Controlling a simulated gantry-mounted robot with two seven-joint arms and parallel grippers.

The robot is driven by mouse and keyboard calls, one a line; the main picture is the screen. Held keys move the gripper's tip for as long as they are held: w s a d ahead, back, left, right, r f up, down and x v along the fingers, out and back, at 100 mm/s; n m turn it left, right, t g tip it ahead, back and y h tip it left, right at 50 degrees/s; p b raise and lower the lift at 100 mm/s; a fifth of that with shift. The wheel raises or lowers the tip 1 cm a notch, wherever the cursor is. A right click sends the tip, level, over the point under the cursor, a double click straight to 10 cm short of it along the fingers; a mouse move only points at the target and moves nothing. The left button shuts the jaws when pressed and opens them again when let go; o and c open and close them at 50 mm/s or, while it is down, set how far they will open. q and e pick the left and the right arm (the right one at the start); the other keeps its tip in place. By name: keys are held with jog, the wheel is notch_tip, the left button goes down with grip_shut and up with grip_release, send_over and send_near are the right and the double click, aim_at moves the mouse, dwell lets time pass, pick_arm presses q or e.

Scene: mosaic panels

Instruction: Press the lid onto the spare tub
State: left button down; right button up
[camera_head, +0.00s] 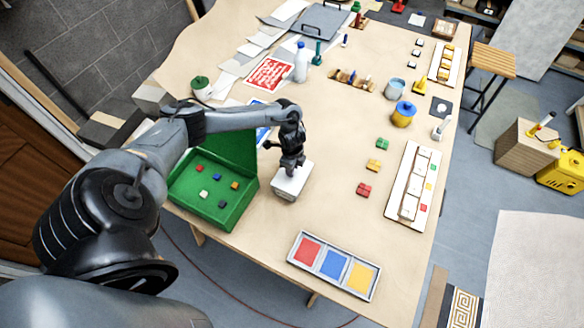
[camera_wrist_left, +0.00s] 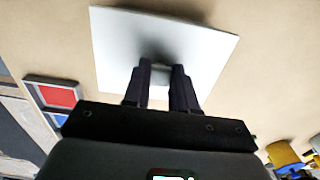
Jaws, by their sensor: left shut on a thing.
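A white square lid (camera_head: 296,177) is at the middle left of the table, right of the green case. It also fills the upper middle of the left wrist view (camera_wrist_left: 205,45). My left gripper (camera_head: 291,165) points down at its middle, with its fingers (camera_wrist_left: 160,85) shut on the small grey grip there. In the head view a greyish body shows just under the lid's near edge, perhaps the spare tub. The lid hides most of it, and I cannot tell whether the lid is seated. My right gripper is not in view.
The open green case (camera_head: 230,212) with several coloured pieces is close on the left. A tray with red, blue and yellow panels (camera_head: 333,264) lies near the front edge. A yellow pot with a blue top (camera_head: 403,113) stands farther right. The table between is mostly clear.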

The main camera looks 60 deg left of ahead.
pick_arm(q)
jog(key=shift+f, duration=0.3)
dwell(0.4)
jog(key=shift+c, duration=1.7)
grip_release()
jog(key=shift+r, duration=0.1)
jog(key=shift+r+p, duration=1.35)
jog(key=shift+p, duration=0.15)
jog(key=shift+r+p, duration=2.05)
jog(key=shift+p, duration=0.05)
jog(key=shift+c, duration=0.2)
